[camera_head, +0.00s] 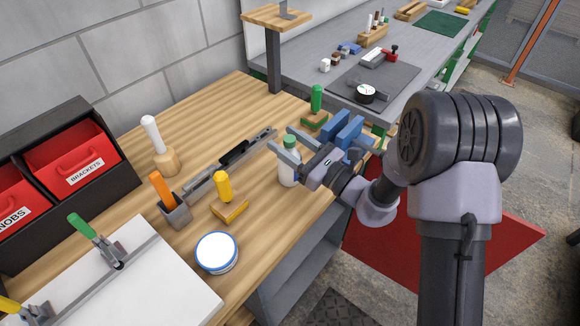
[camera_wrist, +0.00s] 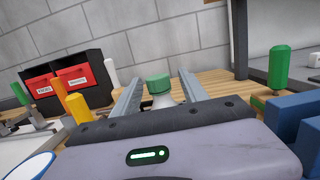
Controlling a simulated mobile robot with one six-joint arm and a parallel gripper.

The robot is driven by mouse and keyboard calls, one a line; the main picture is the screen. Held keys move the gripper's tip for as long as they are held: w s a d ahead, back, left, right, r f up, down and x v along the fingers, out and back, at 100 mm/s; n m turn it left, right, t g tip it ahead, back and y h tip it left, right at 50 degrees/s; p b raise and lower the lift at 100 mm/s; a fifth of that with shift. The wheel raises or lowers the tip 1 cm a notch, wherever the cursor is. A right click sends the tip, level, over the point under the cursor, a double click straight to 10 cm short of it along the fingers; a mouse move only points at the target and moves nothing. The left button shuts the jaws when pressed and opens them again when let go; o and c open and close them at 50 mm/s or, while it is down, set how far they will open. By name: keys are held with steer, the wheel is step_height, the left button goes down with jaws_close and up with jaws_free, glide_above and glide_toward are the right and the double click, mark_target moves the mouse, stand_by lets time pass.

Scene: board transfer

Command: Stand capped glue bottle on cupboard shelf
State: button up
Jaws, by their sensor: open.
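The glue bottle (camera_head: 288,174), white with a green cap, stands upright on the wooden bench (camera_head: 262,225) near its right edge. My gripper (camera_head: 280,137) is open, its two fingers on either side of the bottle's upper part. In the wrist view the bottle's green cap (camera_wrist: 158,84) shows between the spread fingers (camera_wrist: 158,77); its lower body is hidden behind my gripper. I cannot tell whether a finger touches it. A grey cupboard (camera_head: 292,268) is under the bench, with a red panel (camera_head: 450,240), seemingly its open door, at right. Its shelf is not clearly visible.
A green-handled tool (camera_head: 317,99) stands behind. Red bins (camera_head: 70,160) are far left.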

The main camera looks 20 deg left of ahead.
steer(key=shift+x, duration=1.15)
steer(key=shift+f, duration=0.1)
jaws_close()
stand_by(0.4)
